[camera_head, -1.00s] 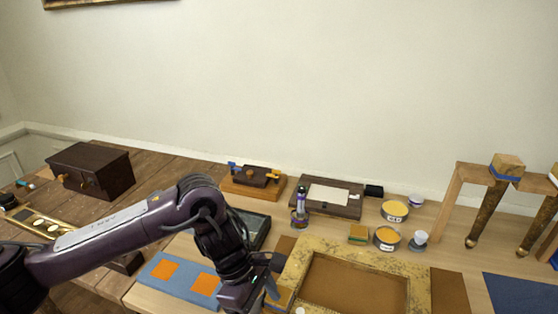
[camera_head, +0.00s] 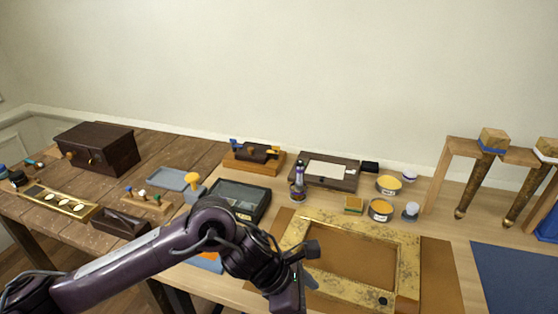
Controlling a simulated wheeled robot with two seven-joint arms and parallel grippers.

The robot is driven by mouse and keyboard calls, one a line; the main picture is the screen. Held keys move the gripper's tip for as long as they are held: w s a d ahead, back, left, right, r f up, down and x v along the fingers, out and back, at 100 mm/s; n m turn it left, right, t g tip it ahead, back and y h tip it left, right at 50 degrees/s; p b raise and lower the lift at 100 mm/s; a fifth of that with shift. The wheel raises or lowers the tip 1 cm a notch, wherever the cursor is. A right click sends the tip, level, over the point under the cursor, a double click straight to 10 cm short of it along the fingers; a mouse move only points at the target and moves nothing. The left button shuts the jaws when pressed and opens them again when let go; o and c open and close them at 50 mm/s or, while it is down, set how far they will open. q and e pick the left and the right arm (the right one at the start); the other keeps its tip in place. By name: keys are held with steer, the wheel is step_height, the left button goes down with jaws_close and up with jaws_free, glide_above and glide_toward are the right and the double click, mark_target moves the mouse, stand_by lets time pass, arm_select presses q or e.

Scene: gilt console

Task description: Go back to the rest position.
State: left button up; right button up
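My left arm comes in from the lower left and bends down over the workbench. My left gripper (camera_head: 310,268) is over the left side of the speckled gilt frame (camera_head: 410,255), which lies flat on a brown board. Its two fingertips look spread apart, with nothing visible between them. Whether it touches the frame cannot be told. The forearm hides part of a blue mat (camera_head: 205,262) and the frame's near left corner. My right gripper is not in view.
A purple-topped bottle (camera_head: 299,182), yellow tins (camera_head: 381,210), a dark tray (camera_head: 240,197) and a wooden stand with gilt legs (camera_head: 452,180) surround the frame. A yellow-knobbed tool (camera_head: 194,185) and a brass plate (camera_head: 60,203) are at left. A dark blue mat (camera_head: 515,280) is bare.

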arm_select(q)
steer(key=d+r+n+t+h, duration=0.4)
steer(key=d+r+n, duration=0.15)
steer(key=n, duration=0.65)
steer(key=w+a+f+n+t+y, duration=0.1)
steer(key=w+a+n+t+y, duration=0.3)
steer(key=n, duration=0.6)
steer(key=a+f+n+t+y, duration=0.1)
steer(key=a+n, duration=0.6)
steer(key=n, duration=0.3)
steer(key=s+a+f+n+g+y, duration=0.3)
steer(key=s+a+f+n, duration=0.3)
steer(key=a+n, duration=0.4)
steer(key=s+a+f+n+g+y, duration=0.25)
steer(key=s+a+f+n, duration=0.25)
steer(key=s+a+n, duration=0.4)
step_height(320, 180, down, 27)
steer(key=s+a+f+g, duration=0.1)
steer(key=s+a+f, duration=0.1)
steer(key=s+f, duration=0.8)
steer(key=s+a+f+g, duration=0.1)
steer(key=s+a+f, duration=0.1)
steer(key=s+f, duration=0.8)
steer(key=shift+a+f+n+y, duration=0.15)
steer(key=shift+a+n+y, duration=0.15)
steer(key=shift+y, duration=0.15)
